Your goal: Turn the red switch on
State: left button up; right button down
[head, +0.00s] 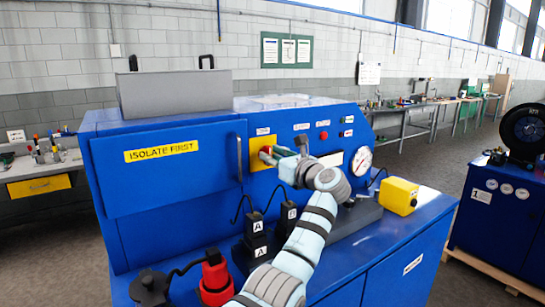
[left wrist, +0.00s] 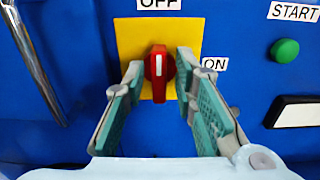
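The red switch (left wrist: 158,72) is a rotary knob on a yellow plate (left wrist: 128,42) on the blue machine front (head: 262,190). Its white mark stands upright, toward the OFF label (left wrist: 160,4); the ON label (left wrist: 214,64) is to its right. In the head view the switch (head: 265,150) is partly hidden by my gripper. My left gripper (left wrist: 158,75) is open, with one finger on each side of the knob. The left finger shows a small gap to the knob; the right fingertip is very close, and I cannot tell if it touches. My right gripper is not in view.
A green START button (left wrist: 285,50) is right of the switch. A blue door marked ISOLATE FIRST (head: 160,190) is at the left. Black plugs (head: 254,223), a red plug (head: 215,280), a gauge (head: 361,160) and a yellow box (head: 398,195) surround my arm.

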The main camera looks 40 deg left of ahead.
pick_arm(q)
grip_shut()
jog(key=m+p, duration=0.3)
jog(key=shift+r, duration=0.2)
jog(key=m+p, duration=0.2)
jog(key=m, duration=0.3)
jog(key=m+p, duration=0.3)
jog(key=m, duration=0.2)
jog(key=m+p, duration=0.3)
jog(key=m, duration=0.2)
jog(key=shift+w+f, duration=0.25)
jog(key=shift+f, duration=0.15)
jog(key=shift+o, duration=1.8)
grip_release()
jog(key=shift+d, duration=0.1)
